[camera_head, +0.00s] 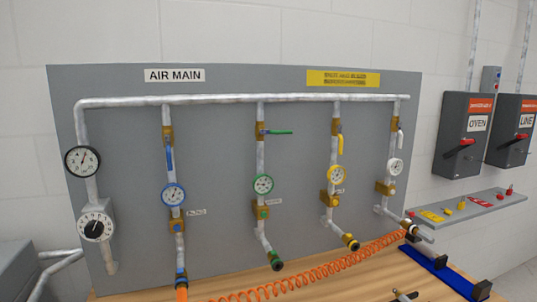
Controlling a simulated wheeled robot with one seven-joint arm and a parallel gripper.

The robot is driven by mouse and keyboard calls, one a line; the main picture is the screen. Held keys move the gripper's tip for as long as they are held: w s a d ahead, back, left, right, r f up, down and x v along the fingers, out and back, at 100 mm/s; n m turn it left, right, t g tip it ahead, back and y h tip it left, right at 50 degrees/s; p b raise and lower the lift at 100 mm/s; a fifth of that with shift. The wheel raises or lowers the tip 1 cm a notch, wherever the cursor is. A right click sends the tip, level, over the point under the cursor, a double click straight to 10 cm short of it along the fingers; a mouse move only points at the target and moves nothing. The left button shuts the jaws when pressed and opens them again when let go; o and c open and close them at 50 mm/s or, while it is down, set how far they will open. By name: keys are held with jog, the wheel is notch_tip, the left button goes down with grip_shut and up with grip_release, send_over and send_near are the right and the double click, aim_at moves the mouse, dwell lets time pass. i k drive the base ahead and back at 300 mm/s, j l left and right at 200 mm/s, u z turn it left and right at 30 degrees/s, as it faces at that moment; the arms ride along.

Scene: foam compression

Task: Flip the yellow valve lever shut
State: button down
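The yellow valve lever (340,144) is on a brass valve on the fourth pipe from the left of the grey panel. It points down, roughly in line with its pipe. A yellow-rimmed gauge (337,174) sits below it on the same pipe. My gripper is not recognisable in this view, so its place and opening do not show.
A blue lever (170,158) and a white lever (400,140) also point down. A green lever (280,132) points sideways to the right. An orange coiled hose (318,272) crosses the wooden bench below. Dark switch boxes (463,136) hang at right.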

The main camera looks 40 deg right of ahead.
aim_at(341, 146)
jog(key=l+z, duration=1.1)
jog(key=z, duration=0.15)
jog(key=i, duration=0.05)
